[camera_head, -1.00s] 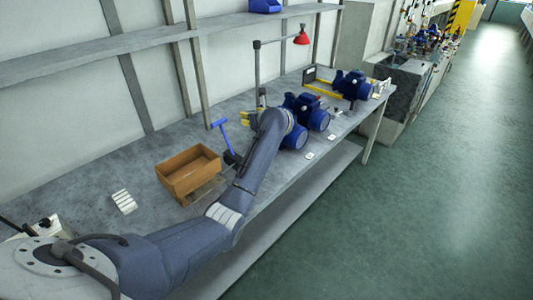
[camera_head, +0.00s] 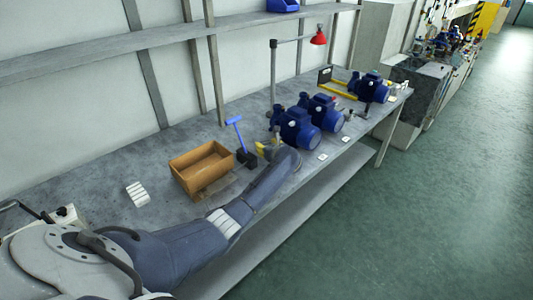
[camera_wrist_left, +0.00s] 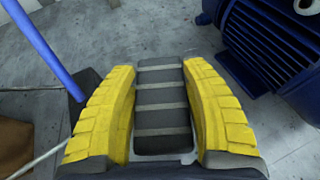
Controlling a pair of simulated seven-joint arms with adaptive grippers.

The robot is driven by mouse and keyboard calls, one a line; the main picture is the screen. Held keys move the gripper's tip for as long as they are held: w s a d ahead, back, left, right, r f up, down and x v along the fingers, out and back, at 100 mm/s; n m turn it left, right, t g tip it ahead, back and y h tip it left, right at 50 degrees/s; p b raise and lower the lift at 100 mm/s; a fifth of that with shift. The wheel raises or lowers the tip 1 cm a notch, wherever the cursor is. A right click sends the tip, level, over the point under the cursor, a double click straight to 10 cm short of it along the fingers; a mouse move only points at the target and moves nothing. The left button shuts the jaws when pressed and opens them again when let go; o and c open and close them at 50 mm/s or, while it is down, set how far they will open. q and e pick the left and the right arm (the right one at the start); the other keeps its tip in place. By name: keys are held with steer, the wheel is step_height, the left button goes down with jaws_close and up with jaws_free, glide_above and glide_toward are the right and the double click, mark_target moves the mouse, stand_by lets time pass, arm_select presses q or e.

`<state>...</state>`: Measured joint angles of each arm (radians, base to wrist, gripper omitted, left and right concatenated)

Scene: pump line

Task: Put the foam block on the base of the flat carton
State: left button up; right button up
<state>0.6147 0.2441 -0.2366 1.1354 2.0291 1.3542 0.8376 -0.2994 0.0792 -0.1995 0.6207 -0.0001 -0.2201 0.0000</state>
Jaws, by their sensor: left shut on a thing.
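My left gripper (camera_head: 264,150) is right of the brown box in the head view, near the blue pumps, partly hidden by my arm. In the left wrist view its yellow fingers (camera_wrist_left: 164,115) are shut on a dark grey block with pale stripes (camera_wrist_left: 161,95), seemingly the foam block. A brown open-topped box (camera_head: 196,187), perhaps the carton, stands on the bench. A thin flat piece (camera_head: 226,188) lies at its front right, partly behind my arm; I cannot tell what it is. My right gripper is not in view.
A blue-handled tool (camera_head: 238,135) stands right of the box. Several blue pumps (camera_head: 300,130) stand farther right; one also shows in the left wrist view (camera_wrist_left: 265,45). A white ribbed block (camera_head: 137,193) lies left of the box. A red lamp (camera_head: 318,36) rises behind.

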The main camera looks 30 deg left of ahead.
arm_select(q)
steer(key=shift+f, duration=1.85)
steer(key=o, duration=0.6)
steer(key=shift+f, duration=0.15)
steer(key=shift+c, duration=0.2)
